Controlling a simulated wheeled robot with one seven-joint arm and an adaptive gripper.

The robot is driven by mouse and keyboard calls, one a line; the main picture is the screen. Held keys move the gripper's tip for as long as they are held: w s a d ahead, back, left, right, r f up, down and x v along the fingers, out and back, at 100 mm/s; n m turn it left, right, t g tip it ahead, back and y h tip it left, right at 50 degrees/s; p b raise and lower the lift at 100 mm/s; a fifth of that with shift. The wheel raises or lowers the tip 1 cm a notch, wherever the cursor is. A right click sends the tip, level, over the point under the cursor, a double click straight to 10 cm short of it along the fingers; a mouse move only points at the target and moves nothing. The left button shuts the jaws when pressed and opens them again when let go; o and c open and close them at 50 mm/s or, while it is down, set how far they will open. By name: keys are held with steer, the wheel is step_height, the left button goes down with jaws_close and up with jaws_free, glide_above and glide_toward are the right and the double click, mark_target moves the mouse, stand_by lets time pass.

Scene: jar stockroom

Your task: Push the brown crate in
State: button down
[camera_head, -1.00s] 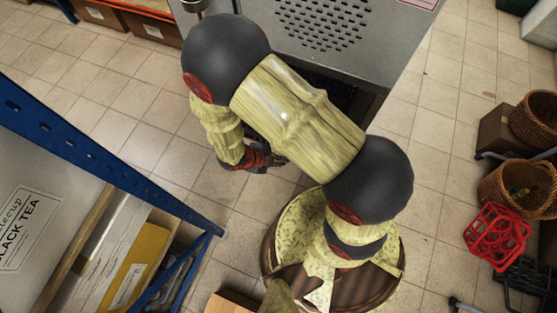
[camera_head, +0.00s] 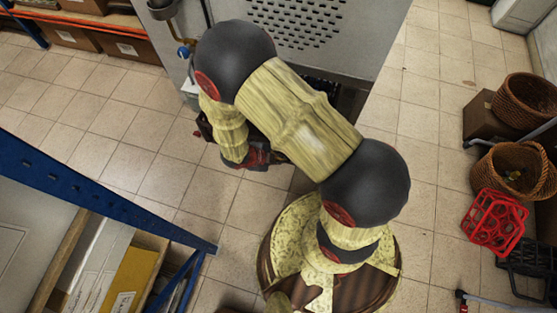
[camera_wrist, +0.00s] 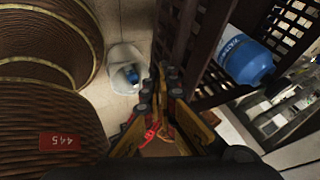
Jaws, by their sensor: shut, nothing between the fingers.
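My gripper (camera_wrist: 160,78) is shut and empty in the wrist view, its fingertips meeting close to dark brown slatted woodwork (camera_wrist: 180,30). This woodwork may be the brown crate, but I cannot tell for sure, nor whether the fingertips touch it. More dark slats run down to the right beside a large blue bottle (camera_wrist: 246,60). In the head view my bent arm hides the fingertips and most of what is in front of them.
In the head view a grey perforated machine (camera_head: 345,25) stands ahead. A blue-posted shelf (camera_head: 110,200) is at left; a red bottle carrier (camera_head: 495,222) is at right.

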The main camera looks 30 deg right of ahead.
steer(key=w+d+p, duration=0.9)
steer(key=w+d, duration=0.9)
steer(key=shift+w+d, duration=0.4)
stand_by(0.4)
